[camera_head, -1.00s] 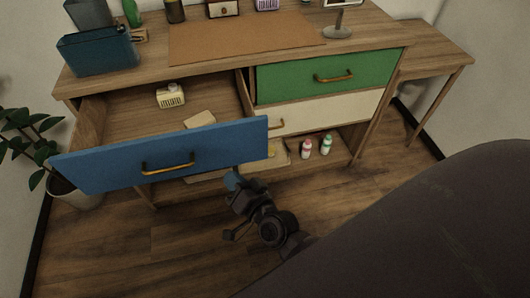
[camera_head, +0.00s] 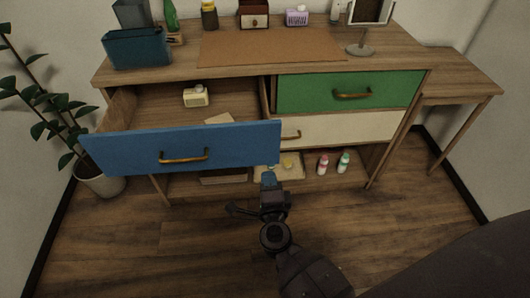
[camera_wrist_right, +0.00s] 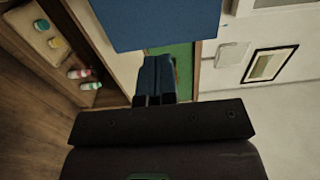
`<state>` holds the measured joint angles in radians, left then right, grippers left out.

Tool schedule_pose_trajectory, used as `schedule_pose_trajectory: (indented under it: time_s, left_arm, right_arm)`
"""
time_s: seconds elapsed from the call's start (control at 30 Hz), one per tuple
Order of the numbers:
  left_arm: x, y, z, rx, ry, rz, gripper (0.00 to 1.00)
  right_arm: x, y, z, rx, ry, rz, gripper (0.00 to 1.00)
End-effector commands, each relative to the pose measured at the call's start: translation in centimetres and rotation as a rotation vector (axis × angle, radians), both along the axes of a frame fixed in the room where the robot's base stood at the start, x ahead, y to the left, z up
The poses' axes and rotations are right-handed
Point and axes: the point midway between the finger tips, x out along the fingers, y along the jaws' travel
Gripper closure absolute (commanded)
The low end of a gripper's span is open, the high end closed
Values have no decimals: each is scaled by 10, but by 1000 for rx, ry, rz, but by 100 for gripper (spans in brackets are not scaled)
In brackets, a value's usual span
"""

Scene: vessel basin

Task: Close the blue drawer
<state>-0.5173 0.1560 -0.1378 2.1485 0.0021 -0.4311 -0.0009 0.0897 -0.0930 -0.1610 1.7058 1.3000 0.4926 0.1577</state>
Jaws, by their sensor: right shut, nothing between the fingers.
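The blue drawer (camera_head: 225,145) is pulled out of the wooden dresser, and its front stands well forward of the frame. A brass handle (camera_head: 184,157) is on its front. A small cream box and a flat pale item lie inside. My right gripper (camera_head: 268,178) is shut and empty, near the lower right corner of the blue front. I cannot tell whether it touches the front. In the right wrist view, the blue front (camera_wrist_right: 160,22) fills the top, just beyond the shut blue fingertips (camera_wrist_right: 155,75). My left gripper is not in view.
A green drawer (camera_head: 345,92) and a white drawer (camera_head: 345,128) on the right are shut. Two small bottles (camera_head: 333,163) stand on the lower shelf. A potted plant (camera_head: 98,178) stands at the left. A side table (camera_head: 455,75) is at the right. The floor in front is clear.

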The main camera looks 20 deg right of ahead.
Motion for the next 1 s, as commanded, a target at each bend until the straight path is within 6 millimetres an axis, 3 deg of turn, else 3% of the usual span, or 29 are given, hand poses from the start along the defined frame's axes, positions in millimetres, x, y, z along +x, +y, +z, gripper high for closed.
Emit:
schedule_pose_trajectory:
  time_s: [0.5, 0.7, 1.0]
  left_arm:
    - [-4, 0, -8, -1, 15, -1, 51]
    - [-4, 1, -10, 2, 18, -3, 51]
    - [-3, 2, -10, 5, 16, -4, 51]
  right_arm:
    - [76, -24, -2, -2, 2, 1, 100]
    - [88, -28, -1, -3, 2, 1, 100]
    - [90, -29, 0, -3, 1, 1, 100]
